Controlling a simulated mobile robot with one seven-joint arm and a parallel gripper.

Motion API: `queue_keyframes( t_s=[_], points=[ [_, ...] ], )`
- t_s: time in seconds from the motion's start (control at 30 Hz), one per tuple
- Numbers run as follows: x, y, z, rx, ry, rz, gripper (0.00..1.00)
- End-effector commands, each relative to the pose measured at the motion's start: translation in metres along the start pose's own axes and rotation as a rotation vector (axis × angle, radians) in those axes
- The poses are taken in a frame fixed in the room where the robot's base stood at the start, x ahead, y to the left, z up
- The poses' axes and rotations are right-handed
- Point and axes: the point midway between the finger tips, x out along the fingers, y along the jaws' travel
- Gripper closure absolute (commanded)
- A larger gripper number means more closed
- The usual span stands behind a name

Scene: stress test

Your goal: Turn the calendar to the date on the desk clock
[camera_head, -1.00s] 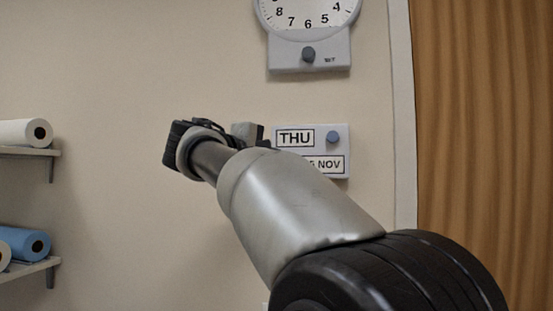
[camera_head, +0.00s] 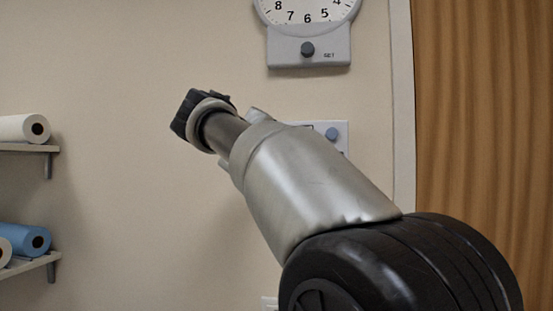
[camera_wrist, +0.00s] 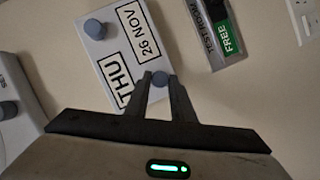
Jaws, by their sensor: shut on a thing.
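The wall calendar (camera_wrist: 108,58) reads THU and 26 NOV in the wrist view, where it appears turned sideways. One blue-grey knob (camera_wrist: 95,29) is beside THU; a second knob (camera_wrist: 160,79) is beside the date. My gripper (camera_wrist: 160,82) has its fingers closed around this date knob. In the head view my arm hides most of the calendar (camera_head: 343,142), leaving its upper right corner and the knob there. The clock (camera_head: 308,8) hangs above, with a grey panel and knob (camera_head: 307,49). Only the lower dial shows; no date is visible on it.
A sign with a green FREE field (camera_wrist: 229,36) is near the calendar, beyond the date side. A white socket plate (camera_wrist: 304,18) is at the upper right. Shelves with paper rolls (camera_head: 24,128) are at the left, a wooden surface (camera_head: 485,150) at the right.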

Motion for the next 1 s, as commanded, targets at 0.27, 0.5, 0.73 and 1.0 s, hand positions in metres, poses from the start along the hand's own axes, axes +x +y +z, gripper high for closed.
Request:
queue_keyframes(
  t_s=[0.27, 0.5, 0.73, 1.0],
  points=[
    [0.001, -0.002, 0.001, -0.002, -0.003, -0.002, 0.75],
    [0.0, -0.001, 0.0, -0.002, -0.001, -0.001, 0.59],
    [-0.005, -0.001, 0.0, -0.002, 0.0, 0.0, 0.59],
    [-0.055, 0.0, -0.001, 0.0, 0.005, -0.002, 0.59]
  ],
)
